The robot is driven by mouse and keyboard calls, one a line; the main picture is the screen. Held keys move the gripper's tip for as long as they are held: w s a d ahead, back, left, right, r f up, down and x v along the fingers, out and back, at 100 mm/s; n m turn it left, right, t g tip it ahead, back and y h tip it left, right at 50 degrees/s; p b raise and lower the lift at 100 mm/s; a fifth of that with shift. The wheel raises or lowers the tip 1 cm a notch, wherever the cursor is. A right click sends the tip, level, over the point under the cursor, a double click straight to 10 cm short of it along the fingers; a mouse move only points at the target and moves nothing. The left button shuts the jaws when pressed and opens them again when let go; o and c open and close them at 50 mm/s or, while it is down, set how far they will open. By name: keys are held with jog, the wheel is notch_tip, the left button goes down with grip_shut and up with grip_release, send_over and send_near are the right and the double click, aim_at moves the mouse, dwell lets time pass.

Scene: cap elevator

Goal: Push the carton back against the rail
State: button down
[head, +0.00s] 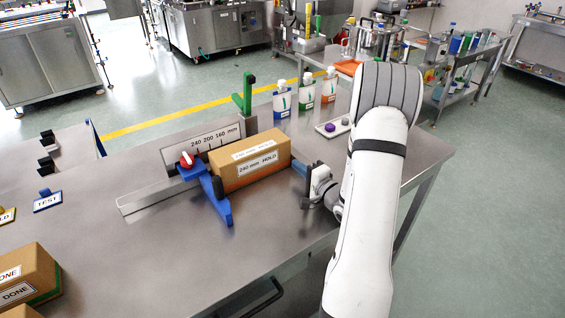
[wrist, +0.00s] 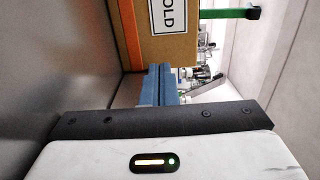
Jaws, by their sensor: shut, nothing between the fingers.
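The carton (head: 252,163) is a brown box with a white "230 mm HOLD" label, lying on the steel table. Its back long side is along the rail (head: 203,143), which has a scale marked 240, 200, 160 mm; I cannot tell whether they touch. A blue stop (head: 215,192) with a red knob stands at its left end. My gripper (head: 299,168) is shut and empty at the carton's right end, its blue fingers pointing at the box. In the wrist view the fingers (wrist: 159,84) are together just below the carton (wrist: 166,38); contact is unclear.
A green post (head: 248,92) stands behind the carton. Several bottles (head: 306,92) and a small tray (head: 333,129) stand at the back right. A "DONE" carton (head: 25,275) is at the front left.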

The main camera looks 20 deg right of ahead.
aim_at(278, 158)
jog(key=w+a+p, duration=0.1)
jog(key=w+a, duration=0.2)
jog(key=shift+w+a, duration=0.1)
jog(key=shift+a, duration=0.25)
jog(key=shift+d, duration=0.1)
